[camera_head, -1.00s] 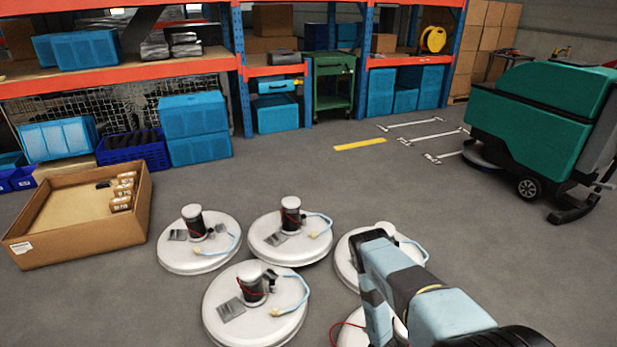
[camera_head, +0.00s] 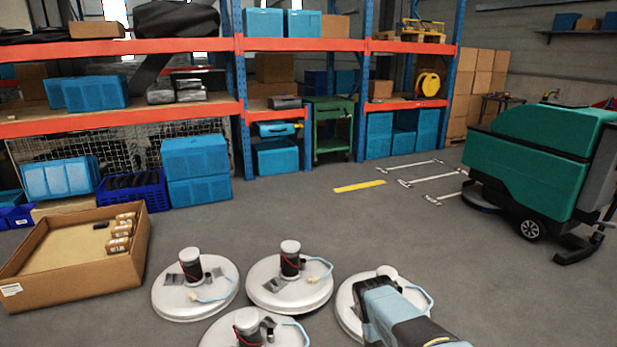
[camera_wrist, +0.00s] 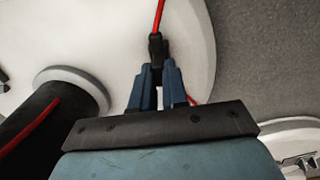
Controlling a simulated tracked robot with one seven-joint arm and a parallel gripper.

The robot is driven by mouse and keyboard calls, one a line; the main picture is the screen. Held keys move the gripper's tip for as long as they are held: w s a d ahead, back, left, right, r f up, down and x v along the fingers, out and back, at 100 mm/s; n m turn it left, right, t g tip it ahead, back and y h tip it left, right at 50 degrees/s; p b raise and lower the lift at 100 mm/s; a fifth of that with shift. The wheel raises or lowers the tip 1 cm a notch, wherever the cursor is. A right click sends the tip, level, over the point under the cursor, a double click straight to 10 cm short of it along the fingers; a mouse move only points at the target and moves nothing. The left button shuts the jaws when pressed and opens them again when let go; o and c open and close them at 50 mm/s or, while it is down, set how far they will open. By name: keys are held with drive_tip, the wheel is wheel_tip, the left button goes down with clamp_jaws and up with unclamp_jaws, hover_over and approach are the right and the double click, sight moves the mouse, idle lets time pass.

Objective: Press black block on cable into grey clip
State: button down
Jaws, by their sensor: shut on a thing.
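In the wrist view, my gripper (camera_wrist: 158,88) is shut on a small black block (camera_wrist: 155,46) on a red cable (camera_wrist: 159,15). The cable runs up from the block, and a short red piece shows by the right finger. The block is over a white round tank lid (camera_wrist: 110,28), apart from the black cylinder (camera_wrist: 40,125) at left. I cannot tell whether the block touches anything. I cannot make out the grey clip there.
Other white lids (camera_head: 205,303) with black cylinders and pale blue cables stand close together. A cardboard box (camera_head: 125,268) with small jars is at left. A green scrubber machine (camera_head: 530,155) is at right. Shelves (camera_head: 180,117) stand behind, with clear floor (camera_head: 300,215) between.

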drive_tip(key=shift+f, duration=0.8)
drive_tip(key=c, duration=0.6)
unclamp_jaws()
drive_tip(key=shift+r, duration=4.25)
